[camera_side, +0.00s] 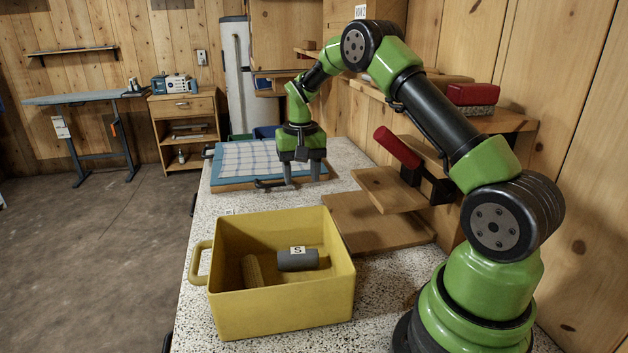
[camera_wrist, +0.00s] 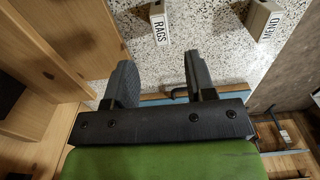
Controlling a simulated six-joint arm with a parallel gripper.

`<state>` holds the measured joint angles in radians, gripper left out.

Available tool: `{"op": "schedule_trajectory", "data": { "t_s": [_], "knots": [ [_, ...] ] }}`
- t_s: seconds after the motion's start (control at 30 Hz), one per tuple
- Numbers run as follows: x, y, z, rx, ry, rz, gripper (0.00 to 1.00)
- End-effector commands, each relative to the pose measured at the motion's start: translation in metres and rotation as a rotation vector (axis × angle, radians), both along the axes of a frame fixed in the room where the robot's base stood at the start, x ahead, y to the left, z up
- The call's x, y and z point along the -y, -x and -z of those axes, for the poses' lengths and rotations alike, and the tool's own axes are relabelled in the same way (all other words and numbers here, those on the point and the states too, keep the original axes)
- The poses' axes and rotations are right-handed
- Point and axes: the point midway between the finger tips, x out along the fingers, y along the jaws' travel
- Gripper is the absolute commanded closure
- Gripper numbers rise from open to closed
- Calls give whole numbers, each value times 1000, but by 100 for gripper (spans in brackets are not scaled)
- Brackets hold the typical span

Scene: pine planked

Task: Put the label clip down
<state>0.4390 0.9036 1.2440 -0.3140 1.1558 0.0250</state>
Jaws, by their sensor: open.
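My gripper (camera_side: 302,177) is open over the far part of the speckled worktop, at the near edge of the blue board. In the wrist view its two fingers (camera_wrist: 160,78) stand apart with nothing held between them. A pale label clip reading RAGS (camera_wrist: 158,26) lies on the worktop beyond the fingertips in the wrist view. I cannot tell which one the task means. In the side view the clips are mostly hidden behind the yellow bin.
The yellow bin (camera_side: 283,306) stands at the front, holding a grey roll (camera_side: 298,261) marked S and a tan block (camera_side: 252,272). A blue board with checked cloth (camera_side: 247,157) lies at the back. Wooden steps (camera_side: 375,220) and a shelf (camera_side: 505,121) crowd the right.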

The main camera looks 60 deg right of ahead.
Motion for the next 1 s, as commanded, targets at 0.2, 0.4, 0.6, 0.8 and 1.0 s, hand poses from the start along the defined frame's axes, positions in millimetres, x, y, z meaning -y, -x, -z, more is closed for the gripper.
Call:
{"op": "schedule_trajectory", "data": {
  "t_s": [0.2,0.4,0.6,0.8,1.0],
  "knots": [
    [-42,9,-73,113,13,-74,50],
    [-103,53,-146,269,16,-178,50],
    [-154,120,-184,426,4,-277,50],
    [-185,184,-188,565,-20,-363,50],
    [-197,216,-179,637,-38,-406,50]
  ]
}}
